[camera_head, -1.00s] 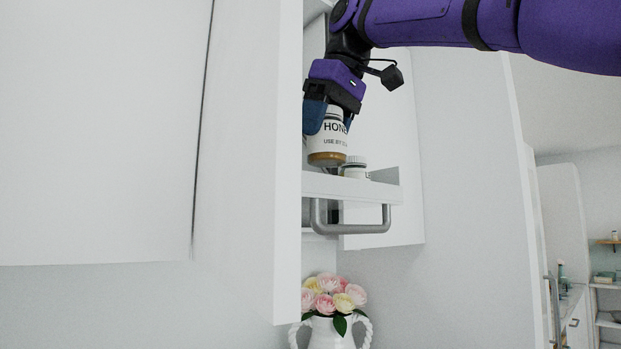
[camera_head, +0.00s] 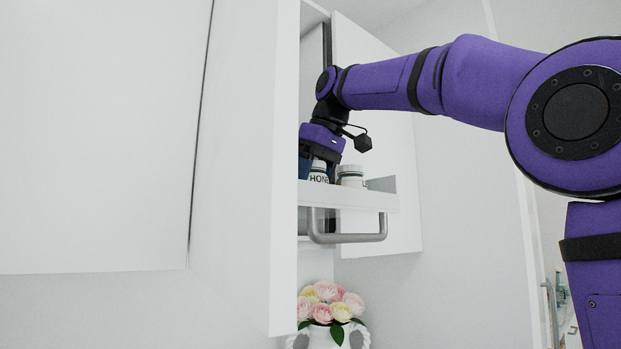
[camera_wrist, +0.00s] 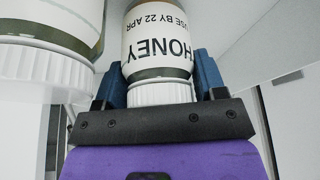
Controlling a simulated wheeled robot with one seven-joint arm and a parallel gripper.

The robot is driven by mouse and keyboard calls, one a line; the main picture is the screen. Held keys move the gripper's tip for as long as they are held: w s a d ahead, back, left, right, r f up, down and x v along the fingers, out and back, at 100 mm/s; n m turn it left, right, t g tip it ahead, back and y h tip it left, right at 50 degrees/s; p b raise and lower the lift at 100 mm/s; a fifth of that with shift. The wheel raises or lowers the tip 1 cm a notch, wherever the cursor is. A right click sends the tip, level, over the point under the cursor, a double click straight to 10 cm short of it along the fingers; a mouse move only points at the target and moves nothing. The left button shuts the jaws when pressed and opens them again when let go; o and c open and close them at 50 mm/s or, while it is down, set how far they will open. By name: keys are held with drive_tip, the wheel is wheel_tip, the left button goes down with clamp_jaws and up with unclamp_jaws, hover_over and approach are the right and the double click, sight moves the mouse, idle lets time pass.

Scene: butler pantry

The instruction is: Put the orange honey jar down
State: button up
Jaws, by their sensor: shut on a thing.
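The honey jar (camera_head: 318,177), with a white lid and a white label reading HONEY, is behind the front lip of a white pull-down shelf (camera_head: 345,195) in the open cabinet. Its lower part is hidden by the lip in the head view. My gripper (camera_head: 320,165) is shut on the jar from above. In the wrist view the blue fingers of my gripper (camera_wrist: 162,80) sit on both sides of the jar (camera_wrist: 157,45) near its white lid. Whether the jar's base touches the shelf floor cannot be seen.
A second white-lidded jar (camera_head: 350,176) stands close to the right on the shelf. It is large at the left of the wrist view (camera_wrist: 45,45). A grey handle bar (camera_head: 347,238) hangs below the shelf. Cabinet doors flank it. A flower vase (camera_head: 328,338) stands below.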

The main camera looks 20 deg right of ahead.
drive_tip(key=shift+f, duration=0.25)
drive_tip(key=o, duration=0.9)
drive_tip(key=v, duration=1.2)
